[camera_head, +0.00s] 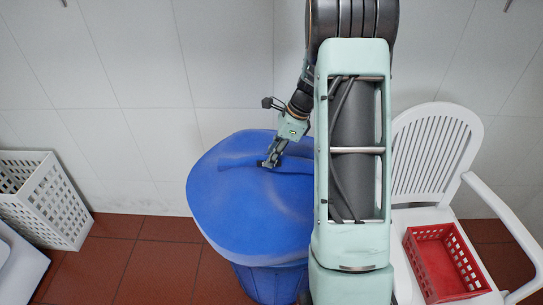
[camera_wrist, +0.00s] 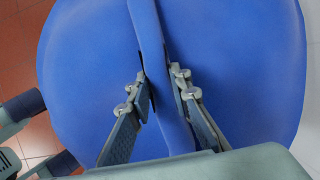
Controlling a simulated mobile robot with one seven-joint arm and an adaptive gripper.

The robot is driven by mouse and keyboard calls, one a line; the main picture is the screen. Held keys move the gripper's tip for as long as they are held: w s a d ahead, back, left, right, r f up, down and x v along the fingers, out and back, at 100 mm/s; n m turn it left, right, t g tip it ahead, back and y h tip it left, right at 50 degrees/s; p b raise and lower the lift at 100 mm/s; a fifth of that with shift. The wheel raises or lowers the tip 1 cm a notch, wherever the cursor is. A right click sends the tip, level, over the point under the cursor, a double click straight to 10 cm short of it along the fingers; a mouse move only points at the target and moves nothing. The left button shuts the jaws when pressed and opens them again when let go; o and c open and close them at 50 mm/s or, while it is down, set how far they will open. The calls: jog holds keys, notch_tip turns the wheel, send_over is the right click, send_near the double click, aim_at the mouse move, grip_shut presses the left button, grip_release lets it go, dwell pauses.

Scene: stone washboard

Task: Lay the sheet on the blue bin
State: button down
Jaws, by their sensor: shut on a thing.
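The blue bin (camera_head: 268,280) stands on the floor at the middle of the head view, against the tiled wall. Its wide rounded blue lid (camera_head: 245,215) is on top, with a raised ridge handle (camera_head: 232,160) across it. My gripper (camera_head: 269,163) reaches down onto the lid and is shut on the ridge handle. In the wrist view, the ridge runs between the two fingers of my gripper (camera_wrist: 162,88). No separate sheet can be made out in either view. My arm hides the right side of the bin.
A white slotted basket (camera_head: 45,200) stands at the left by the wall. A white plastic chair (camera_head: 435,150) stands at the right, with a red basket (camera_head: 445,262) on its seat. Part of a white fixture (camera_head: 18,270) shows at lower left. Red floor tiles lie open left of the bin.

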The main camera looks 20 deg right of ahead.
jog(key=c, duration=1.8)
grip_release()
jog(key=shift+o, duration=0.2)
jog(key=p+v, duration=0.1)
jog(key=v, duration=1.1)
jog(key=shift+r, duration=0.1)
